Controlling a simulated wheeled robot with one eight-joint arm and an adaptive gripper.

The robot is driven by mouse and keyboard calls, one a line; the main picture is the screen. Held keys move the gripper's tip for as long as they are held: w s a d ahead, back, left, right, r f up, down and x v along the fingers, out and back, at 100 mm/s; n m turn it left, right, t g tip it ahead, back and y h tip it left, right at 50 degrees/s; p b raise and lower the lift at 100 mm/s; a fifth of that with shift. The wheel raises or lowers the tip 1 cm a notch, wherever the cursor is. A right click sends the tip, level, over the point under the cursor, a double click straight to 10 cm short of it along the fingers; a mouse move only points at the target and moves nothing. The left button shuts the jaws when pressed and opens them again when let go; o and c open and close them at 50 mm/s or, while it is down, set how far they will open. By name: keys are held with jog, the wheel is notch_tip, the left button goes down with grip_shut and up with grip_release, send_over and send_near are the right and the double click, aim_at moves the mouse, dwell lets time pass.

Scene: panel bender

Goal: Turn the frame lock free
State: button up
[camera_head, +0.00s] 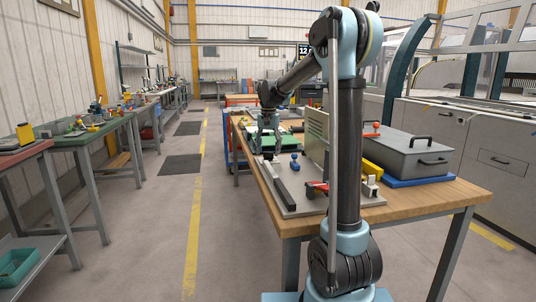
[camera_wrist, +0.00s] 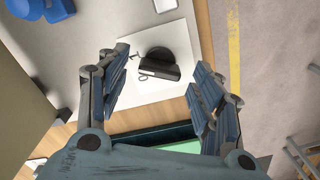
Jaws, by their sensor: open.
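A dark round knob with a raised bar across it (camera_wrist: 163,66), which looks like the frame lock, sits on a white square plate (camera_wrist: 182,30) in the wrist view. My gripper (camera_wrist: 160,72) is open above it, with one finger on each side and the knob between them in the picture. Nothing is held, and I see no clear contact. In the head view my gripper (camera_head: 268,150) points down over the far left part of the wooden table (camera_head: 405,203). The knob cannot be made out there.
A grey fixture plate (camera_head: 300,207) carries an upright panel (camera_head: 316,137), a blue knob (camera_head: 295,161), a dark bar (camera_head: 284,183) and a red clamp (camera_head: 318,188). A grey lidded case (camera_head: 405,153) stands at the right.

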jog(key=shift+f, duration=0.7)
jog(key=shift+c, duration=0.2)
jog(key=c, duration=1)
jog(key=shift+n, duration=0.5)
jog(key=n, duration=0.5)
jog(key=shift+n, duration=0.3)
jog(key=n, duration=0.5)
jog(key=shift+d, duration=0.15)
jog(key=shift+n, duration=0.3)
